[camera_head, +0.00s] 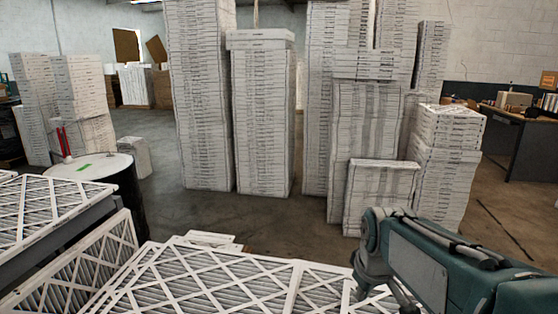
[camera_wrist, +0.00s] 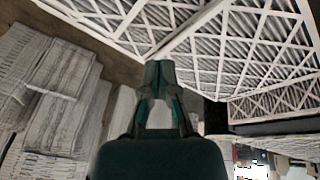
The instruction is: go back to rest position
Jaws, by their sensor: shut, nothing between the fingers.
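My gripper (camera_wrist: 159,72) shows in the middle of the wrist view, with its dark green fingers closed together at the tips and nothing held. My teal and grey arm (camera_head: 450,268) reaches in from the lower right of the head view, above the right end of the near filters. The gripper's fingers are not clearly visible in the head view. White pleated filters with lattice frames (camera_wrist: 235,45) fill the top of the wrist view, beyond the fingertips. I cannot tell whether the fingertips touch them.
Near filters (camera_head: 215,280) lie along the bottom of the head view. A white-topped drum (camera_head: 90,168) stands at left. Tall filter stacks (camera_head: 262,120) and a shorter stack (camera_head: 447,165) stand behind. A dark desk (camera_head: 525,140) is at right. Floor (camera_head: 160,190) is open between.

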